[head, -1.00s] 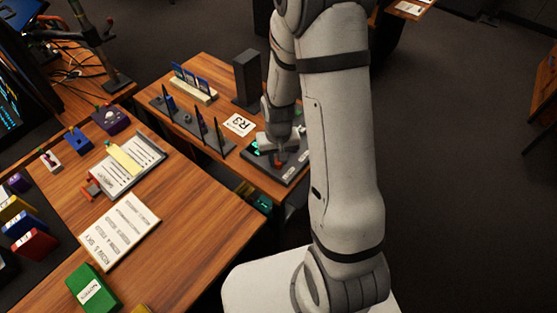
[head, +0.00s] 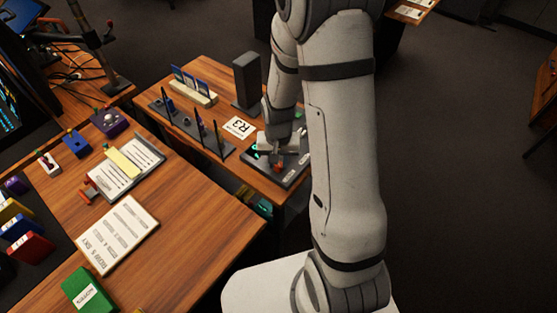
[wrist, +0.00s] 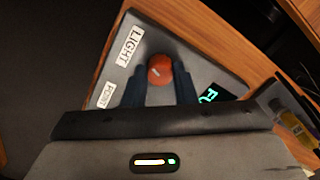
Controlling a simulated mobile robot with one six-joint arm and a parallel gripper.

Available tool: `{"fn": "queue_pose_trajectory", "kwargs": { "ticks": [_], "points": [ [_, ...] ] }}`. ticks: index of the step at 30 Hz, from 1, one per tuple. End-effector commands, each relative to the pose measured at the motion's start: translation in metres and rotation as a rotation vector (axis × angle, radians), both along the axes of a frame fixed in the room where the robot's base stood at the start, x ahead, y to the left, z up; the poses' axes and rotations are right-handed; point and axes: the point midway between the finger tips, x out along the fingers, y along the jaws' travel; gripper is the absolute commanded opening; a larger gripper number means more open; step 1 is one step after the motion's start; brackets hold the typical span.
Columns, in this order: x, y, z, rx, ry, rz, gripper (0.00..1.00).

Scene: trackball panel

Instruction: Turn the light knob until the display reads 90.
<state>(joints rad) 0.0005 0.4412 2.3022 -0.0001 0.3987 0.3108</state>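The light knob (wrist: 159,70) is red and round with a pale pointer line, beside a LIGHT label (wrist: 131,46) on the grey panel (wrist: 185,48). It shows as a small red spot in the head view (head: 279,167). My gripper (wrist: 160,72) has its two dark fingers apart, one on each side of the knob. I cannot tell whether they touch it. In the head view my gripper (head: 277,152) is over the panel. A display with green characters (wrist: 209,96) is partly hidden in the wrist view, and its reading cannot be made out.
A second label (wrist: 106,95) lies nearer the gripper on the panel. The floor to the right is clear.

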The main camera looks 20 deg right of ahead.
Motion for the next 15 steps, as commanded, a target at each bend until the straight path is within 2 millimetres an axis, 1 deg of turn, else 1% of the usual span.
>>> {"fn": "queue_pose_trajectory", "kwargs": {
  "ticks": [1, 8, 15],
  "points": [
    [0.0005, 0.0, 0.0004, 0.0, -0.001, 0.0, 0.28],
    [0.0004, 0.0, 0.0003, 0.0, -0.001, 0.001, 0.47],
    [0.0004, 0.0, 0.0011, 0.0, -0.001, 0.001, 0.47]
  ]
}}
